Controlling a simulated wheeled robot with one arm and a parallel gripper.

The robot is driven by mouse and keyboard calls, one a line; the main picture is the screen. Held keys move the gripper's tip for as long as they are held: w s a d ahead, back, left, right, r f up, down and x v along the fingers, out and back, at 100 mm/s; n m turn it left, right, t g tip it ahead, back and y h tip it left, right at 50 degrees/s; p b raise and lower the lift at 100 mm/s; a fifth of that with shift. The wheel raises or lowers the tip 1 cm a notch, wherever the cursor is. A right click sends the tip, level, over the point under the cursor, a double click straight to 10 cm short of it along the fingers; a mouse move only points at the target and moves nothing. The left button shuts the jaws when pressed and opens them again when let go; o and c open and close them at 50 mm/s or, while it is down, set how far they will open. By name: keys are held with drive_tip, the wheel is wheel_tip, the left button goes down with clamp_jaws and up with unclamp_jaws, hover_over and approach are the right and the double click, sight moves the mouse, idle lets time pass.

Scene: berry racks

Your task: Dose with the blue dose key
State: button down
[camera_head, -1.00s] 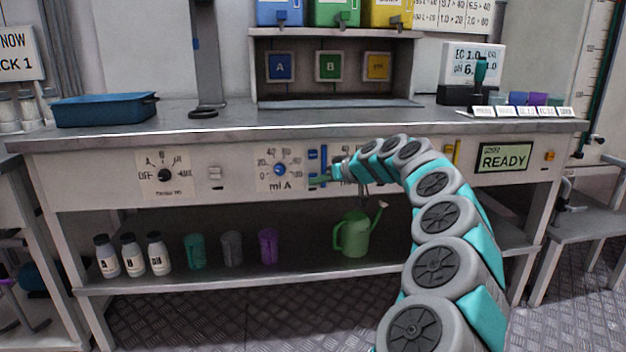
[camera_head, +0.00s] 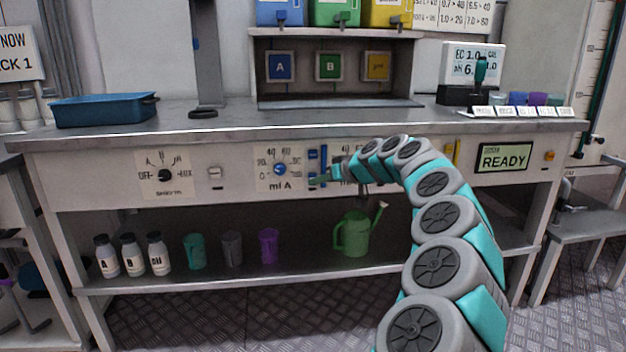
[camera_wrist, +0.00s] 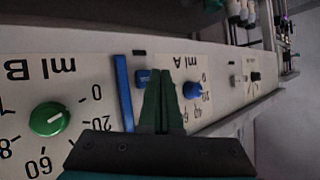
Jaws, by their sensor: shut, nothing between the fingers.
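The blue dose key (camera_wrist: 143,76) is a small blue square on the white panel in the wrist view, between the ml A dial and a tall blue strip. My gripper (camera_wrist: 160,78) is shut and empty, its dark green fingers lying just beside the key in the picture. I cannot tell whether they touch the panel. In the head view my gripper (camera_head: 318,180) is at the panel, by the lower end of the blue strip (camera_head: 323,160). The blue ml A dial (camera_head: 279,169) is to its left; it also shows in the wrist view (camera_wrist: 192,90).
The green ml B dial (camera_wrist: 48,118) is on the same panel. A READY display (camera_head: 504,158) is to the right. The counter edge (camera_head: 240,130) overhangs above; a green watering can (camera_head: 352,236) and several cups and bottles stand on the shelf below.

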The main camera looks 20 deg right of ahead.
drive_tip(key=shift+w, duration=0.15)
drive_tip(key=shift+w+d, duration=0.1)
drive_tip(key=shift+w, duration=0.2)
drive_tip(key=shift+w+d, duration=0.15)
drive_tip(key=shift+w, duration=0.25)
idle(1.0)
idle(0.3)
drive_tip(key=shift+s+a+b, duration=0.25)
drive_tip(key=shift+s+b, duration=0.55)
drive_tip(key=shift+s, duration=0.05)
drive_tip(key=shift+s, duration=0.1)
drive_tip(key=s+b, duration=0.1)
drive_tip(key=s, duration=0.1)
drive_tip(key=s+a+b, duration=0.1)
drive_tip(key=s+b, duration=0.1)
drive_tip(key=shift+s+a, duration=0.2)
drive_tip(key=shift+s, duration=0.1)
